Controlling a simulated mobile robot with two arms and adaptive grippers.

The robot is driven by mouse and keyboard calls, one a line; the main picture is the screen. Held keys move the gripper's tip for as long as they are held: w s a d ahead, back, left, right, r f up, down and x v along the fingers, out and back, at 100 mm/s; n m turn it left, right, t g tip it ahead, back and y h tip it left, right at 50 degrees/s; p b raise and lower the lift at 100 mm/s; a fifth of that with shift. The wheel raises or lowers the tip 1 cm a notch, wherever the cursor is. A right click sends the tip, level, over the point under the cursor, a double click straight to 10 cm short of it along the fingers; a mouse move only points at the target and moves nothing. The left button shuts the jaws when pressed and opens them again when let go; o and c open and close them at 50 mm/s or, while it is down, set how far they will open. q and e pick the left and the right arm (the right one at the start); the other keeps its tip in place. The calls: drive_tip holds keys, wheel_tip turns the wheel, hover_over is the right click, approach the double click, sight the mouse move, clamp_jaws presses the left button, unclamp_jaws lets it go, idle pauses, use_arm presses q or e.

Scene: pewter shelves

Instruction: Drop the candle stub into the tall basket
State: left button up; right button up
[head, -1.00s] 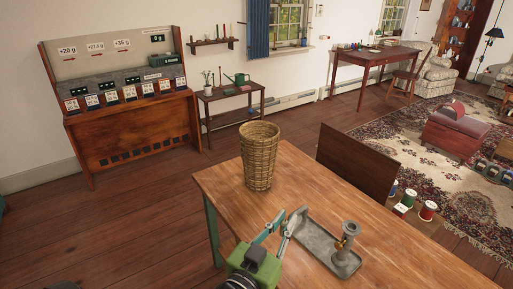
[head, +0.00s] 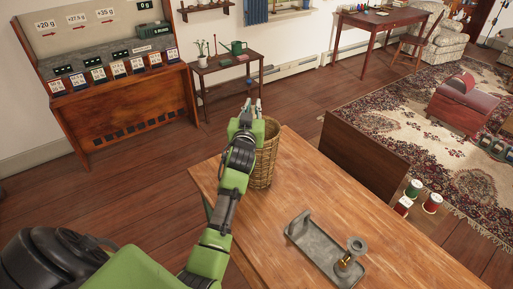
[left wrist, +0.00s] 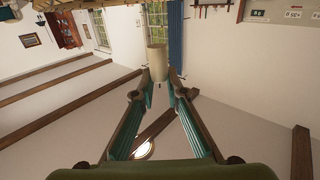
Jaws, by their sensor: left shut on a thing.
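The tall wicker basket (head: 265,168) stands upright on the wooden table near its far left corner. My left gripper (head: 251,104) is raised at the basket's upper left rim, and my arm covers the basket's left side. In the left wrist view the gripper (left wrist: 156,90) is shut on the candle stub (left wrist: 157,62), a pale cream cylinder at the fingertips. I cannot make out the stub in the head view. Whether the stub is over the basket's mouth I cannot tell. My right gripper is out of view.
A grey metal tray (head: 318,254) with a candlestick (head: 356,245) stands on the wooden table (head: 290,200). The table's middle is clear.

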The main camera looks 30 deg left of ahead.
use_arm(q)
drive_tip(key=shift+s+d+f+b, duration=0.1)
drive_tip(key=shift+f+b, duration=0.45)
drive_tip(key=shift+f, duration=0.1)
wheel_tip(320, 180, down, 5)
drive_tip(key=b, duration=0.4)
drive_tip(key=shift+r, duration=0.2)
drive_tip(key=o, duration=0.8)
drive_tip(key=shift+o, duration=0.2)
